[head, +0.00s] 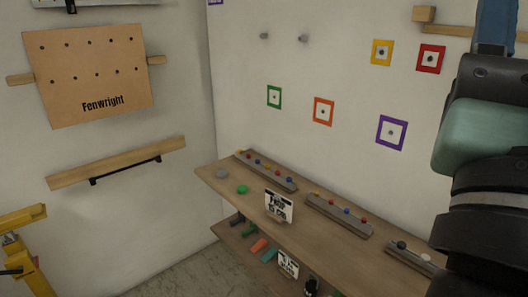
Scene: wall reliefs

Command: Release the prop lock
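I cannot make out a part that is clearly the prop lock. A yellow frame (22,220) with a dark fitting stands at the lower left edge, partly cut off by the picture. A wooden rail (118,165) on the left wall carries a thin black bar (126,171) with bent ends. My arm's dark and green links fill the right edge, but my gripper does not show.
A wooden shelf (240,210) along the right wall holds grey strips with coloured knobs (339,216) and a small sign (279,206). A Fenwright board (92,75) hangs on the left wall. Coloured square frames (323,111) dot the right wall. Floor (185,268) at bottom centre is clear.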

